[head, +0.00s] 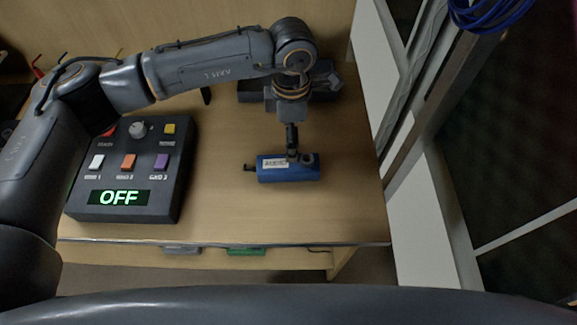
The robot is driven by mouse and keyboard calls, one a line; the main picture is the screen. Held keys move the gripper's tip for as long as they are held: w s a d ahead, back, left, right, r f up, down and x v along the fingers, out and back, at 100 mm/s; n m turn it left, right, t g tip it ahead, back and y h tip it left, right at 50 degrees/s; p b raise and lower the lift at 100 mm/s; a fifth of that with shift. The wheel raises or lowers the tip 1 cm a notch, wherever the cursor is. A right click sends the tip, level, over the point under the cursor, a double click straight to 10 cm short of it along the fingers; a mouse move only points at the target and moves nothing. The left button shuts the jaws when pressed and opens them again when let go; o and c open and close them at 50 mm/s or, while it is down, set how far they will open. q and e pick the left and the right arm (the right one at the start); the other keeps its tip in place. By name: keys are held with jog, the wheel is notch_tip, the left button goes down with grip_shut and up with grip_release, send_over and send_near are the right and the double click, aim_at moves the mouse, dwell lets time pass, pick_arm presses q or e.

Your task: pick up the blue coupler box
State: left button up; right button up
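The blue coupler box (288,172) lies on the wooden table, right of its middle. It is a small blue block with a white label on top and a dark stub at its left end. My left arm reaches over from the left, and its gripper (292,154) points down at the box's upper edge. The fingertips appear at or just above the box; I cannot tell whether they touch it or how far apart they are. My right gripper is not in view.
A dark control panel (183,190) with coloured buttons and an "OFF" display stands on the left of the table (225,215). A dark device (325,85) lies behind my wrist. A glazed frame borders the table's right side. Bare tabletop surrounds the box.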

aim_at(289, 164)
pick_arm(q)
notch_tip(289, 164, down, 6)
jog(key=shift+f+p, duration=0.25)
jog(key=shift+p, duration=0.35)
jog(key=f+p, duration=0.2)
jog(key=f, duration=0.2)
jog(key=shift+a, duration=0.2)
jog(key=shift+f, duration=0.7)
jog(key=c, duration=1.3)
jog(key=shift+c, duration=0.8)
jog(key=shift+r, duration=0.15)
